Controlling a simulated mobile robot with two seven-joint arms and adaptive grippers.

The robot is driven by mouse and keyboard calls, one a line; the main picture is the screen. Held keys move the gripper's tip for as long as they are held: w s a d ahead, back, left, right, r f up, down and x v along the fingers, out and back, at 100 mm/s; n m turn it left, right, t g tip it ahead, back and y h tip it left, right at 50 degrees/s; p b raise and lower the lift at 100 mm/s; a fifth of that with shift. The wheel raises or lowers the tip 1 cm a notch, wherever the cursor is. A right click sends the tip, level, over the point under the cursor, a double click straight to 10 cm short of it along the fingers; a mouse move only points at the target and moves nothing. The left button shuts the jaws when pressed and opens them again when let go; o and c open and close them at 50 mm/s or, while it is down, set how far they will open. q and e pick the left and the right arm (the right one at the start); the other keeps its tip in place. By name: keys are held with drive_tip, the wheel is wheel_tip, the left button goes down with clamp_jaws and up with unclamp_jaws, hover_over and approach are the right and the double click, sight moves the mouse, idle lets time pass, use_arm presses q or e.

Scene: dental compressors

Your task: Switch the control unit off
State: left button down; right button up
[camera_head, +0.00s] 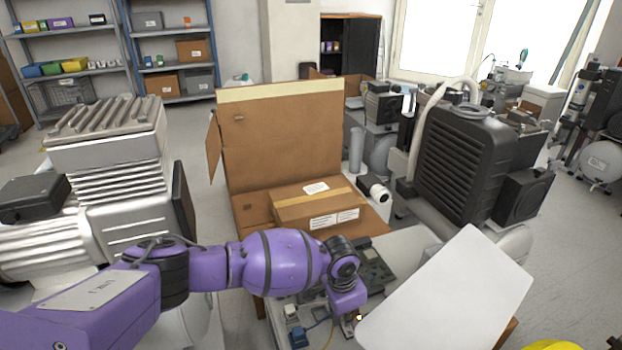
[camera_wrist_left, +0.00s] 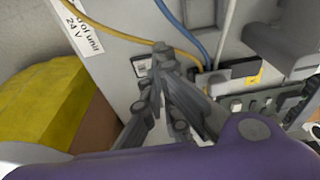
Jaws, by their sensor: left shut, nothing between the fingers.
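The control unit shows in the left wrist view as a light grey box (camera_wrist_left: 118,88) with a partly cut-off label (camera_wrist_left: 82,25) reading "24 V". Yellow, blue and white cables run across its inside, and dark electrical parts (camera_wrist_left: 270,103) sit at the right. My left gripper (camera_wrist_left: 160,48) is shut and empty, its fingertips over the box beside a small labelled part (camera_wrist_left: 140,66). I cannot tell whether they touch it. The switch is not clearly visible. In the head view my left wrist (camera_head: 345,292) reaches down beside a tilted pale panel (camera_head: 450,290); the fingers are mostly hidden.
An open cardboard box (camera_head: 285,135) stands behind my arm with a closed carton (camera_head: 315,208) in it. A black finned compressor (camera_head: 462,165) stands at the right, and a grey ribbed machine (camera_head: 105,150) at the left. A yellow object (camera_wrist_left: 40,110) lies near the gripper.

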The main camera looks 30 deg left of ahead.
use_arm(q)
drive_tip(key=shift+w+f, duration=0.1)
drive_tip(key=shift+f, duration=0.5)
use_arm(e)
drive_tip(key=shift+f, duration=0.25)
use_arm(q)
drive_tip(key=shift+r, duration=0.15)
use_arm(e)
drive_tip(key=shift+r, duration=0.15)
use_arm(q)
wheel_tip(320, 180, up, 7)
drive_tip(key=p, duration=0.5)
use_arm(e)
wheel_tip(320, 180, up, 6)
drive_tip(key=w, duration=0.1)
drive_tip(key=shift+w+t, duration=0.25)
drive_tip(key=shift+t, duration=0.05)
drive_tip(key=shift+r, duration=0.1)
use_arm(q)
drive_tip(key=shift+f, duration=0.2)
